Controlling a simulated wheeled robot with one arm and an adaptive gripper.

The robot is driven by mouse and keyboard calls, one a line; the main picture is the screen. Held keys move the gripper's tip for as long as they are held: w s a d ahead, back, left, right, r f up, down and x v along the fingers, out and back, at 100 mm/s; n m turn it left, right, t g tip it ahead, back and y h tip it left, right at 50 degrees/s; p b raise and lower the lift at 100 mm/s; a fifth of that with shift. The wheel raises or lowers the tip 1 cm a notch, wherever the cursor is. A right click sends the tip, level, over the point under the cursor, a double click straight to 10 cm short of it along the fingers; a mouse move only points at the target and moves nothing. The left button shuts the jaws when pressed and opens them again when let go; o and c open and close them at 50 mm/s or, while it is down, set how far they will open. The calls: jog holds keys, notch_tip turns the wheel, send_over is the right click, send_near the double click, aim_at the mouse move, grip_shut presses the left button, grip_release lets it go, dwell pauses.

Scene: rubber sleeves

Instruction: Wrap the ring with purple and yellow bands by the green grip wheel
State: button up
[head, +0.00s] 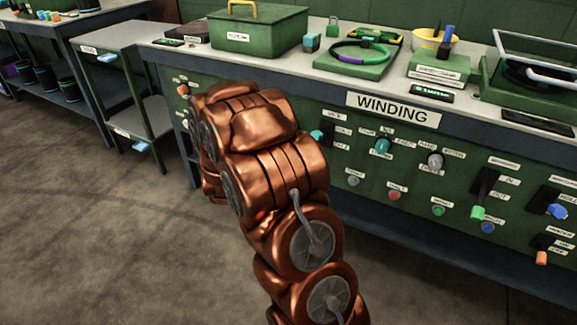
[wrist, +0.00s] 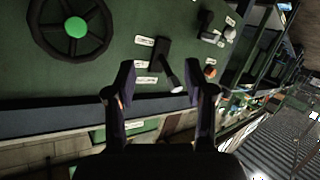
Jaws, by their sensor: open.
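A ring (head: 380,63) with a purple stretch and green and dark stretches lies on a green block on the bench top in the head view. A yellow band on it is too small to make out. A black spoked wheel with a green hub (wrist: 75,27) is on the green panel at the upper left of the wrist view. My gripper (wrist: 160,88) is open and empty, its two dark fingers pointing toward the panel, to the right of the wheel. In the head view my copper arm hides my gripper, and I cannot pick out the wheel there.
The bench front, marked WINDING (head: 393,109), carries several knobs and switches. A green box (head: 258,33) and yellow bowl (head: 436,41) stand on top.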

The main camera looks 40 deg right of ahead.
jog(key=s+d+f+n+h+b, duration=0.1)
jog(key=s+d+f+h+b, duration=0.25)
jog(key=d+b, duration=0.2)
jog(key=s+d+f+h+b, duration=0.3)
jog(key=d+f+h+b, duration=0.1)
jog(key=d+f+h, duration=0.15)
jog(key=shift+t, duration=0.4)
jog(key=shift+b+x, duration=0.8)
jog(key=shift+x, duration=3.05)
jog(key=shift+s+d, duration=0.1)
jog(key=shift+s, duration=0.05)
jog(key=shift+c, duration=0.2)
grip_shut()
